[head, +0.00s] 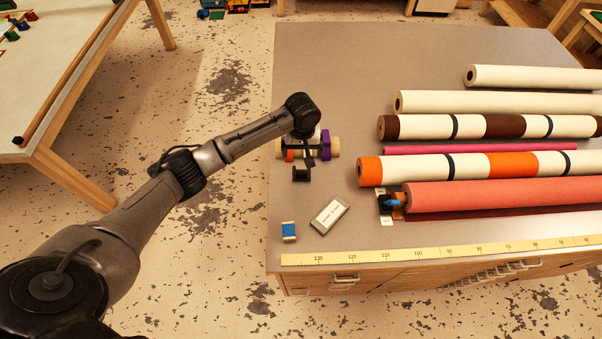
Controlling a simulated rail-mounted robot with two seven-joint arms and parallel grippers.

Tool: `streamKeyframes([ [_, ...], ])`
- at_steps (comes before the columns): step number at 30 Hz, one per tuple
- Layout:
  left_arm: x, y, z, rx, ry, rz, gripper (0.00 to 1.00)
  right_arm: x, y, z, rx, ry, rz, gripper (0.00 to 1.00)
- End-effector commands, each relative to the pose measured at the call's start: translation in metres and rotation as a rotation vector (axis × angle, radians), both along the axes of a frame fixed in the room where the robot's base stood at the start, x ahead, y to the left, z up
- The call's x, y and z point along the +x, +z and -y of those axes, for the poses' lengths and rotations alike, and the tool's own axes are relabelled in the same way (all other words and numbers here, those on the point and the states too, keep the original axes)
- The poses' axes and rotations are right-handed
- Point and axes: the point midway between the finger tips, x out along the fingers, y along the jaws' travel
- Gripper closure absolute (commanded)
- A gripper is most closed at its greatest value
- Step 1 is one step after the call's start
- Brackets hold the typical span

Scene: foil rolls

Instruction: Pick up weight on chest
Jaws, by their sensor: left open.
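A pale block with a dark-lettered label (330,214), which looks like the weight, lies flat and turned at an angle on the grey top of the chest (330,60). It is near the front left of the top, with nothing on it. My left gripper (302,174) hangs over the left side of the chest, pointing down, behind the block and slightly left of it in the picture. It is open and apart from the block. My left wrist hides part of what is behind it. My right gripper is not in view.
Several rolls (470,196) in cream, striped and coral fill the right side. A small blue-and-cream item (289,232) lies left of the block. A purple ring (326,145) and other small items sit by my gripper. A yellow ruler strip (400,254) runs along the front edge.

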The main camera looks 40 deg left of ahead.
Motion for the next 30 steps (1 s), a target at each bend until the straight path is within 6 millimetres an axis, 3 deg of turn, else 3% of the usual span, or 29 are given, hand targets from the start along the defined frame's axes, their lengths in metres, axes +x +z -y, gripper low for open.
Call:
streamKeyframes([
  [9, 0.0, -0.052, 0.0, 0.0, -0.002, -0.001, 0.04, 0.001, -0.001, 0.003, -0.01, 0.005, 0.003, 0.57],
  [19, -0.001, -0.07, 0.0, 0.002, -0.003, -0.001, 0.04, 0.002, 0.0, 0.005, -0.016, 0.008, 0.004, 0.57],
  [30, -0.003, -0.113, 0.0, 0.001, -0.004, -0.001, 0.04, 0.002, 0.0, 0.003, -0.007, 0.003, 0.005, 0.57],
])
